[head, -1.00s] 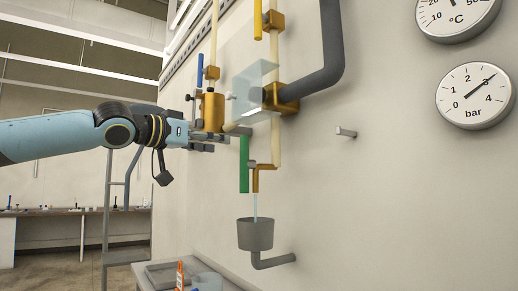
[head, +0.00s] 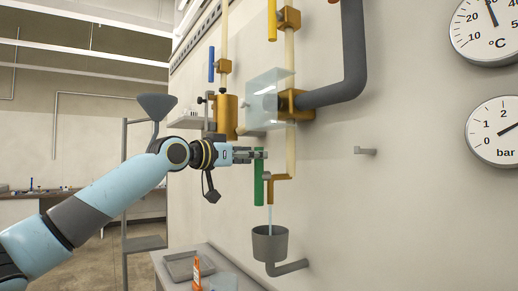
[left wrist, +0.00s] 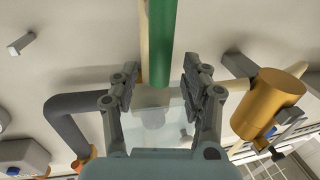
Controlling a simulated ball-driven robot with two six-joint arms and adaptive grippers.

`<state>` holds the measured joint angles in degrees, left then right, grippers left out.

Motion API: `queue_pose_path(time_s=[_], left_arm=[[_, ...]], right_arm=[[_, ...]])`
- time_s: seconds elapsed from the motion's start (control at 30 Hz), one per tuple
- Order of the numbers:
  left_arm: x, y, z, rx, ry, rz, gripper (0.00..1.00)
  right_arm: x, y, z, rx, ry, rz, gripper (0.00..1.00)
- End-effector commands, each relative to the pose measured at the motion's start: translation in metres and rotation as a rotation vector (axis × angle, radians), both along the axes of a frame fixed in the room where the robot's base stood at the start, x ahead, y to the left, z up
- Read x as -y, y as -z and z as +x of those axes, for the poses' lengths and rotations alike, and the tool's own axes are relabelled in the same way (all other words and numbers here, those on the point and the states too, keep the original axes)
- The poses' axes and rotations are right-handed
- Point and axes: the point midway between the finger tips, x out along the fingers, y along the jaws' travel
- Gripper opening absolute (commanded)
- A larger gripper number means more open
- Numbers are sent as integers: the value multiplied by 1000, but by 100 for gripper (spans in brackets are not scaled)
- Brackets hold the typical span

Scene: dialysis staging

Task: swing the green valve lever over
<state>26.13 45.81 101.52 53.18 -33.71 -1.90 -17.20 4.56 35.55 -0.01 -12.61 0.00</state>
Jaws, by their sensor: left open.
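The green valve lever (head: 259,182) hangs straight down beside the brass outlet (head: 282,178) on the wall pipe. A thin water stream (head: 270,218) runs from the outlet into a grey funnel (head: 270,242). My left gripper (head: 262,154) is level with the upper part of the lever in the head view. In the left wrist view, the gripper (left wrist: 160,72) is open and the green lever (left wrist: 161,40) reaches between its two fingers, with gaps at both sides. My right gripper is not in view.
A clear box-like guard (head: 268,95) sits just above my left gripper. A brass cylinder (head: 227,115) is at its upper left, also in the left wrist view (left wrist: 266,103). A grey wall peg (head: 364,151) sticks out at right. A tray (head: 186,267) lies below.

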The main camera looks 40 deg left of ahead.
Motion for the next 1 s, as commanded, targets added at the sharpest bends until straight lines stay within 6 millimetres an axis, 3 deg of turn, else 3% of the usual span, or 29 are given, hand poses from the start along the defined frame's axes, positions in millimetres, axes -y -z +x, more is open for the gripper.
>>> queue_pose_path(time_s=[0.2,0.57,0.9,1.0], left_arm=[[5,0,24,1,0,-1,47],[6,0,28,-1,0,2,47],[5,0,28,-1,0,2,2],[5,0,28,-1,0,2,0]], right_arm=[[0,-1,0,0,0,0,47],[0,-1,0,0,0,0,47],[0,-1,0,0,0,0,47],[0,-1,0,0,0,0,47]])
